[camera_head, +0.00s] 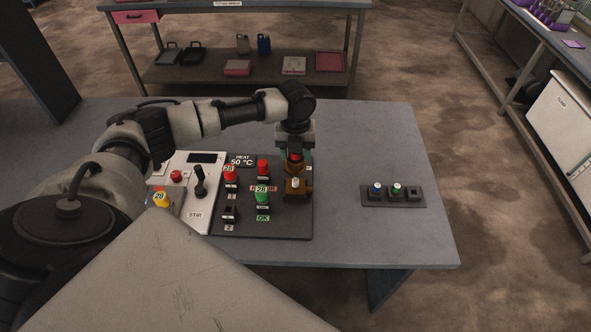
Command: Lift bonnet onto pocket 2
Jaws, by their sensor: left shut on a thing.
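My left gripper (296,154) is over the right part of a dark control panel (290,226). It is shut on a small red piece (295,156), mostly hidden by the fingers; I cannot tell for sure that this is the bonnet. Right below is a brown metal fitting (298,188) with a pale top; whether the red piece touches it is unclear. A small dark tray (378,204) lies to the right on the table, with a blue-topped piece (376,189), a green-topped piece (397,189) and a dark, seemingly empty place on the right. No pocket numbers are readable. My right gripper is not in view.
The panel carries red (263,167) and green (262,196) switches. A white box (184,222) with a black lever stands to its left. The grey table (360,128) is clear between panel and tray. A shelf bench (210,75) stands behind.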

